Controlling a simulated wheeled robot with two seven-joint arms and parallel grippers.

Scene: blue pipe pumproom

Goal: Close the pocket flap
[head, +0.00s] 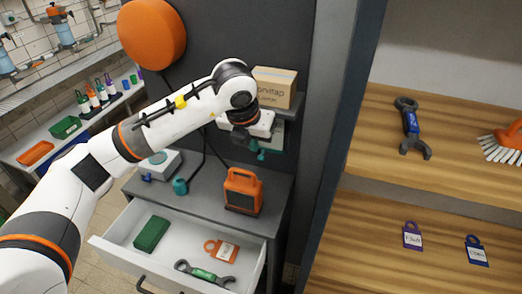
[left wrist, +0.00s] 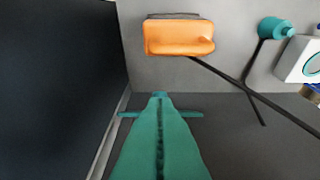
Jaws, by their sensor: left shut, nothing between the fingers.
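My left gripper (head: 263,154) has teal fingers and hangs above the grey cabinet top, in front of the dark panel. In the left wrist view its fingers (left wrist: 160,100) are shut together with nothing between them. No pocket flap can be made out clearly. A pale grey-green piece (head: 278,137) shows behind the gripper, under the small shelf; my wrist hides part of it, and I cannot tell whether it is the pocket. My right gripper is in neither view.
An orange device (head: 242,192) stands on the cabinet top; it also shows in the left wrist view (left wrist: 180,38). A cardboard box (head: 274,87) sits on the small shelf. The drawer (head: 115,243) is open. A wooden shelf unit (head: 440,185) stands to the right.

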